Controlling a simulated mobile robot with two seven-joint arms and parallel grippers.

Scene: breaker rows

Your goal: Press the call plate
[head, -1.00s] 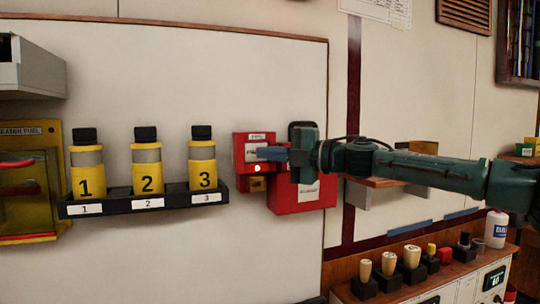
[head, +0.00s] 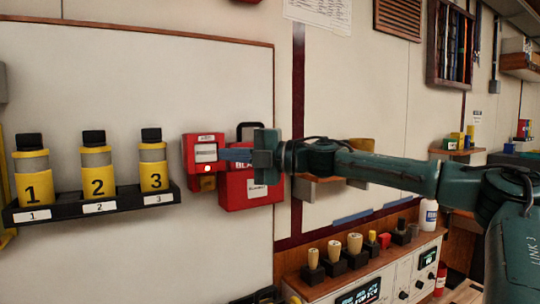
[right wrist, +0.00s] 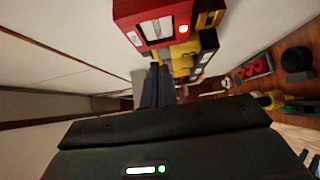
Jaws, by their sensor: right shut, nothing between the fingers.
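The red call box (head: 189,157) hangs on the pale wall panel, with a white call plate (head: 205,153) on its front and a small lit red lamp (head: 207,168) below it. In the right wrist view the call box (right wrist: 124,18) is at the top, with its plate (right wrist: 152,31) and lit lamp (right wrist: 183,29). My right gripper (head: 234,154) is shut and empty, its blue fingers pointing left just right of the plate. In the wrist view its fingers (right wrist: 155,88) lie below the box and look apart from the plate. My left gripper is not in view.
A larger red box (head: 262,192) hangs close behind and below my right gripper. A black rack (head: 60,210) with three numbered yellow bottles is on the left. A console (head: 375,262) with several knobs stands at lower right.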

